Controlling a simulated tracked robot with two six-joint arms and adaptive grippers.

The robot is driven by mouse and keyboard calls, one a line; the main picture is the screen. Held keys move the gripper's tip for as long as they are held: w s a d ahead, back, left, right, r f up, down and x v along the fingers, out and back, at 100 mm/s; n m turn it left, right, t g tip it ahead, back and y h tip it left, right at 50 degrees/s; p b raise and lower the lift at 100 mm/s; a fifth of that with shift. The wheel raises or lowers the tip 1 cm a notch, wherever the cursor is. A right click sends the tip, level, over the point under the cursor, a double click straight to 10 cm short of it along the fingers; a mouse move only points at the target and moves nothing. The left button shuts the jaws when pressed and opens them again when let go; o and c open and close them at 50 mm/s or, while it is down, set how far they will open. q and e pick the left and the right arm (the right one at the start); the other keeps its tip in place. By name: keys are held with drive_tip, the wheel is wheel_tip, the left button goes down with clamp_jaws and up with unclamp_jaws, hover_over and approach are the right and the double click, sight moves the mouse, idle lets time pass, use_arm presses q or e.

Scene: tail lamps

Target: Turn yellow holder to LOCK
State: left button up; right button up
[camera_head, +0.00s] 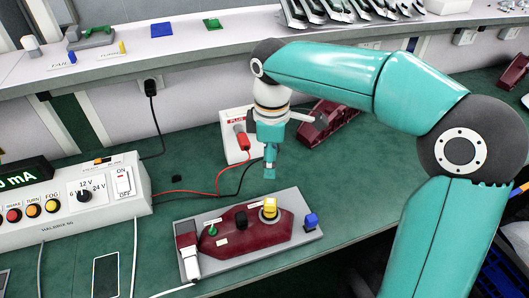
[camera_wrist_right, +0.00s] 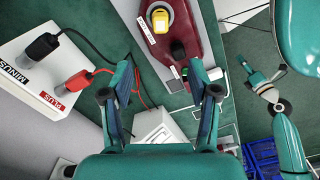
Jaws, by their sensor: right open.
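The yellow holder (camera_head: 269,208) is a yellow knob-like piece with a pale top, standing on the right part of the dark red tail lamp (camera_head: 225,239).
A white box with red and black plugs (camera_head: 240,140) stands behind. A power supply (camera_head: 60,205) is at left. Another red lamp (camera_head: 330,125) lies behind my right arm.

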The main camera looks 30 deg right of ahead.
sight(270, 200)
wheel_tip(270, 200, down, 17)
drive_tip(key=shift+s+r+b, duration=0.1)
drive_tip(key=shift+r+b, duration=0.1)
drive_tip(key=shift+b, duration=0.1)
idle(0.3)
